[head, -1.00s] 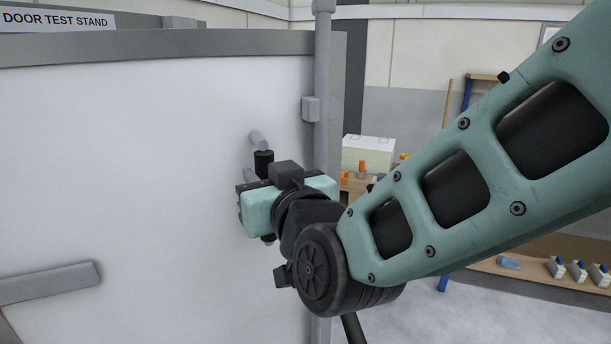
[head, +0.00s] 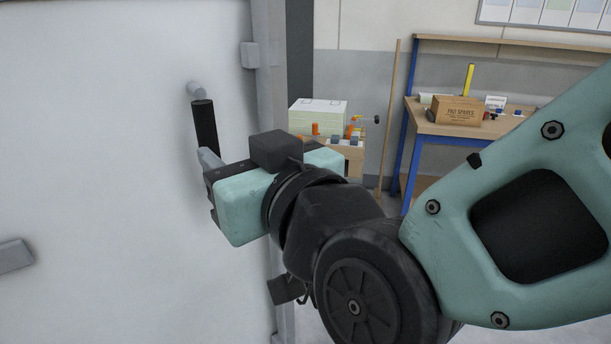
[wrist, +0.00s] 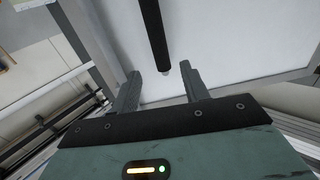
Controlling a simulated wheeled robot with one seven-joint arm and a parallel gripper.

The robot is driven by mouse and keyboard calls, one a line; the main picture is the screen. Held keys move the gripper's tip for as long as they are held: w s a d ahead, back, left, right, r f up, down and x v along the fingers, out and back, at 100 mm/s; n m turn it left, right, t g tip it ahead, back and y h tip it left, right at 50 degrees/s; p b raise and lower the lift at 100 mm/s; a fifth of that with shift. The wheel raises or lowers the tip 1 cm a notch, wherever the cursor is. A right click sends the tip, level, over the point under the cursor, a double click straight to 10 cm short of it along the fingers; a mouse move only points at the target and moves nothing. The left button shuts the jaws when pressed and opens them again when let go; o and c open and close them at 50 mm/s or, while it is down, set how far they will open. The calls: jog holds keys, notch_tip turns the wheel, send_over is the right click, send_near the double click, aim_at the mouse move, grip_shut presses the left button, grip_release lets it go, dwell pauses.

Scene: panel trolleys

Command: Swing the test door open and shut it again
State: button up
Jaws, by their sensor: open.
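The test door (head: 100,150) is a large white panel filling the left of the head view. It appears to stand against its grey frame post (head: 266,100), with no clear gap. Its handle (head: 206,128) is an upright black bar on a grey standoff; the lower part is hidden behind my gripper (head: 207,168). In the wrist view the handle (wrist: 157,35) ends just beyond the gap between the fingertips of my gripper (wrist: 163,82). The fingers are apart, one to each side of the bar's line, and hold nothing. The door surface (wrist: 210,35) lies behind them.
A grey bar (head: 14,256) sits on the door at lower left. Beyond the frame, a workbench (head: 470,127) carries a wooden box (head: 458,111) and small items. A pale case (head: 318,116) and orange items stand on a lower table. A wooden pole (head: 389,120) leans at the wall.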

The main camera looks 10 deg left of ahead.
jog(key=v, duration=0.7)
jog(key=shift+b, duration=0.45)
